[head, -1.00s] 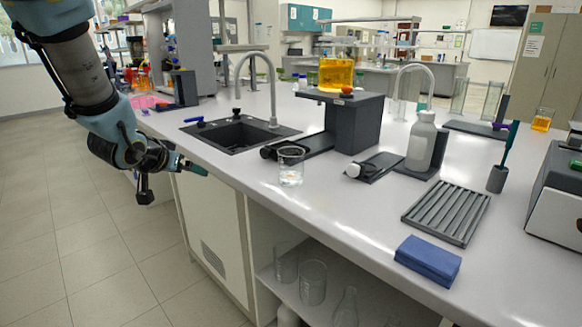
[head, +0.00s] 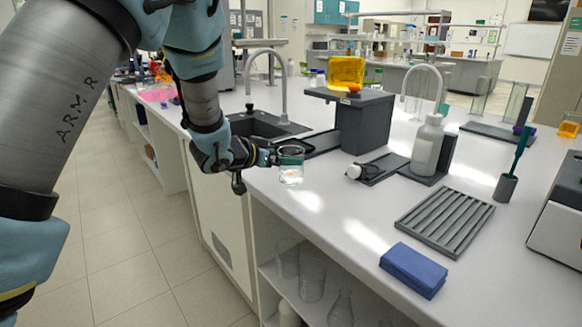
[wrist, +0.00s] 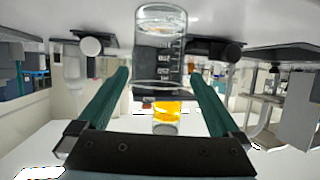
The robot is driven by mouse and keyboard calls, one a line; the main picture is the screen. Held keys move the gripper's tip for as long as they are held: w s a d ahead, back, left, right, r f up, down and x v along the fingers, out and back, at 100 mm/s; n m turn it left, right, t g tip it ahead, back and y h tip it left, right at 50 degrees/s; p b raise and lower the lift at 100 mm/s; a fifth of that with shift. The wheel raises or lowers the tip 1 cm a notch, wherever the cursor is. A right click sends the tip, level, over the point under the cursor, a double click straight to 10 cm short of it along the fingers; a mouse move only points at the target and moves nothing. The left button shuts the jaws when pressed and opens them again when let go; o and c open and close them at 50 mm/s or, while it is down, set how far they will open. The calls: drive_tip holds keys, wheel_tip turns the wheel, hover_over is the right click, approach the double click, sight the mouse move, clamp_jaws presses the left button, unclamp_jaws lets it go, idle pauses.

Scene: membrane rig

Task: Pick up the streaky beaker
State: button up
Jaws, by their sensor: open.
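The streaky beaker (head: 291,166) is a clear glass beaker with pale marks low on its wall. It stands upright on the white bench near the front edge, right of the sink. My gripper (head: 284,154) is at the beaker's left side in the head view; whether it touches the glass cannot be told there. In the wrist view, which appears upside down, the two green fingers of my gripper (wrist: 160,85) are spread wide. The beaker (wrist: 160,45) shows between and beyond the fingertips, with graduation marks on its wall.
A dark stand (head: 364,120) holding an amber-filled beaker (head: 346,72) is behind the beaker. A white bottle (head: 427,145), a grey drying rack (head: 444,219) and a folded blue cloth (head: 413,270) are to the right. The sink (head: 258,125) is at left. Glassware stands on the shelf below.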

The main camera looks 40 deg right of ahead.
drive_tip(key=shift+p+x, duration=0.85)
drive_tip(key=shift+x, duration=1.5)
drive_tip(key=shift+s+f, duration=0.15)
drive_tip(key=c, duration=1.2)
drive_tip(key=shift+c, duration=0.2)
